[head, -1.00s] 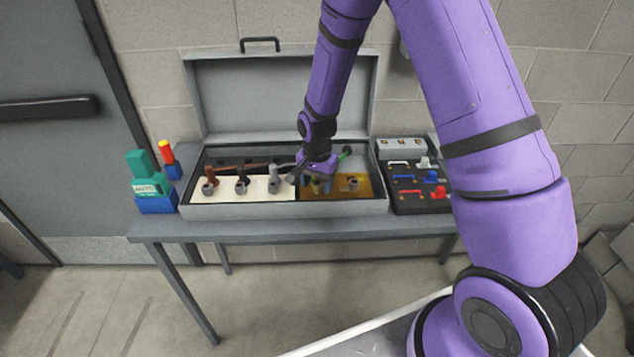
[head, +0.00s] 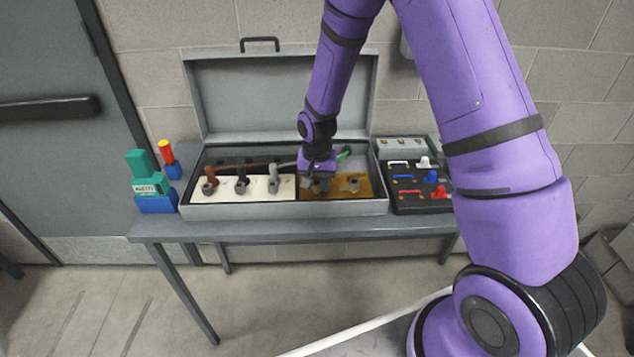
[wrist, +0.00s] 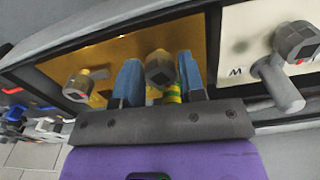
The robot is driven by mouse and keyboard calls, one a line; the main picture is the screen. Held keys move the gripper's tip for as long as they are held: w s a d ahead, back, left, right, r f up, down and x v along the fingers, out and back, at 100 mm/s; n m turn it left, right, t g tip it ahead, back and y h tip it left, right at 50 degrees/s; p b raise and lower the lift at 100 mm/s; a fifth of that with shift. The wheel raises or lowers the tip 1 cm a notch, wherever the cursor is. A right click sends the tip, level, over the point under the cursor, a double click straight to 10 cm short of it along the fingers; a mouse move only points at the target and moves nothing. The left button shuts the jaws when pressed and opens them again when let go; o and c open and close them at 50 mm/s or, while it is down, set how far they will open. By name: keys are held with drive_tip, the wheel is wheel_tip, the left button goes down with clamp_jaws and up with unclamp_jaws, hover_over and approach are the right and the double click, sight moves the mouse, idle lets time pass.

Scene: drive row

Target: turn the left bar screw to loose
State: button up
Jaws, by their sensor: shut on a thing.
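The brass bar (head: 338,193) lies in the right part of the open grey case, with two screws on it. My gripper (wrist: 158,80) is shut on the left bar screw (wrist: 159,68), with one blue finger on each side of its grey head. In the head view my gripper (head: 320,176) is at the left end of the bar and mostly hides this screw. The right bar screw (head: 352,184) stands free, and it also shows at the left of the wrist view (wrist: 78,84). A green-yellow wire (wrist: 173,94) shows just behind the held screw.
A white panel (head: 258,192) with brown, black and grey terminals lies left of the bar. The case's walls and raised lid (head: 250,90) surround the work. A dark tray (head: 420,198) stands right of the case; teal and blue blocks (head: 150,190) stand left.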

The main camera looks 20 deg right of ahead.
drive_tip(key=n, duration=0.5)
drive_tip(key=shift+n, duration=0.3)
drive_tip(key=n, duration=0.5)
drive_tip(key=shift+n, duration=0.3)
drive_tip(key=shift+d, duration=0.1)
drive_tip(key=o, duration=0.8)
drive_tip(key=shift+o, duration=0.2)
drive_tip(key=shift+r, duration=0.15)
wheel_tip(320, 180, up, 11)
drive_tip(key=shift+f, duration=0.2)
drive_tip(key=shift+r, duration=0.1)
